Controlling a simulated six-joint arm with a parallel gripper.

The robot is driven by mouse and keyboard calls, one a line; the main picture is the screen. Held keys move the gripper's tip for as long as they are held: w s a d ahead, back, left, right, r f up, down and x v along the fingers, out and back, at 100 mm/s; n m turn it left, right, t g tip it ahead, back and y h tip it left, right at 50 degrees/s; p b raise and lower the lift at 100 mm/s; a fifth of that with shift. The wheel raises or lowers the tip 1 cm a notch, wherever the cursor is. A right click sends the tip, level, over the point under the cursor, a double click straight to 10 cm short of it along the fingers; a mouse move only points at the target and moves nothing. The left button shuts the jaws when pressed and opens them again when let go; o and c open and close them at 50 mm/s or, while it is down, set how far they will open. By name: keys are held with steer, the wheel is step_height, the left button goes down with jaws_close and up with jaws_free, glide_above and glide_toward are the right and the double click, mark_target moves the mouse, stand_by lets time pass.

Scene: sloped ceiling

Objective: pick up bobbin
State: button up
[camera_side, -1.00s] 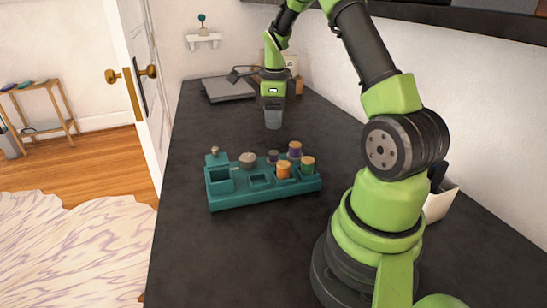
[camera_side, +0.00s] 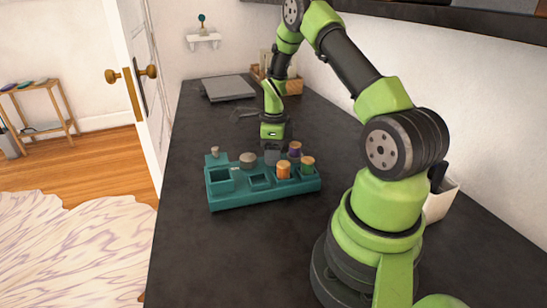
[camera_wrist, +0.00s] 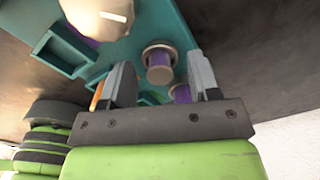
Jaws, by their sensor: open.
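The bobbin (camera_wrist: 160,62), a small spool with a pale flange and purple thread, shows in the wrist view between the two fingers of my gripper (camera_wrist: 159,66). The fingers stand apart with a gap on each side of it. In the side view my gripper (camera_side: 273,152) points down at the back edge of the teal tray (camera_side: 265,197) and hides most of the bobbin. My gripper is open and holds nothing.
A purple spool (camera_side: 295,149) stands close to the right of my gripper, with orange spools (camera_side: 283,171) in front. A grey rounded piece (camera_side: 248,160) is to the left. A laptop-like grey slab (camera_side: 228,88) lies at the back. The counter left of the tray is clear.

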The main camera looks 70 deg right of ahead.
steer(key=c, duration=1)
